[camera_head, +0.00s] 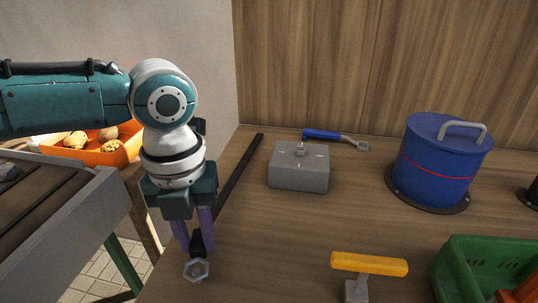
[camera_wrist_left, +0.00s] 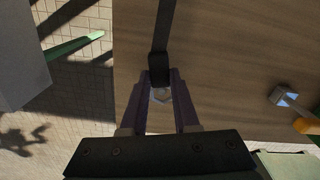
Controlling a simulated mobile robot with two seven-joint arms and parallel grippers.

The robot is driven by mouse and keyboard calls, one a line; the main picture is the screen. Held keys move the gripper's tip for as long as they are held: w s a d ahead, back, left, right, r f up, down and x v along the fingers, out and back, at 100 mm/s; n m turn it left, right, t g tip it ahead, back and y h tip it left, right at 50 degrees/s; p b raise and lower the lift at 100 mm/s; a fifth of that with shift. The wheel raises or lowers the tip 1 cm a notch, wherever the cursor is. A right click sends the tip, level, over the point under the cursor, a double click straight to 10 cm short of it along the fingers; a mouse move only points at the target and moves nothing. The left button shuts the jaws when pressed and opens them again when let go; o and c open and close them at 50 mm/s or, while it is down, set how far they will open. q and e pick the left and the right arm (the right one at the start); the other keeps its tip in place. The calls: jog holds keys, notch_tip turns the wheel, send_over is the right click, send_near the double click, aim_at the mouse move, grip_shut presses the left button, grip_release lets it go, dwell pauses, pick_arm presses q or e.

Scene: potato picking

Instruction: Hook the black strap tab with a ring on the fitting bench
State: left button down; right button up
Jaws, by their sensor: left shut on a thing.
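My left gripper (camera_head: 196,248) points down over the near left part of the wooden bench (camera_head: 270,240). Its two purple fingers are shut on the black strap tab (camera_head: 196,241). A pale ring (camera_head: 196,269) shows at the tab's near end, just past the fingertips. In the left wrist view the tab (camera_wrist_left: 158,66) sits between the fingertips, with the ring (camera_wrist_left: 161,95) between the fingers. The black strap (camera_head: 240,168) runs back from the tab along the bench's left side. A grey block (camera_head: 298,179) with a small post on top stands behind and right of the gripper.
A blue-handled tool (camera_head: 322,135) lies behind the block. A blue lidded drum (camera_head: 437,165) stands at the right. A yellow-handled tool (camera_head: 370,264) and a green crate (camera_head: 462,285) are in front. An orange bin (camera_head: 105,154) holds potatoes at the left. Bare wood lies between gripper and block.

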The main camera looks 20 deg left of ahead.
pick_arm(q)
jog(key=shift+s+f+b, duration=0.1)
jog(key=shift+f+b, duration=0.55)
jog(key=shift+f, duration=0.4)
jog(key=shift+w+a, duration=0.2)
jog(key=shift+w, duration=0.2)
jog(key=c, duration=0.6)
grip_release()
jog(key=shift+r, duration=0.1)
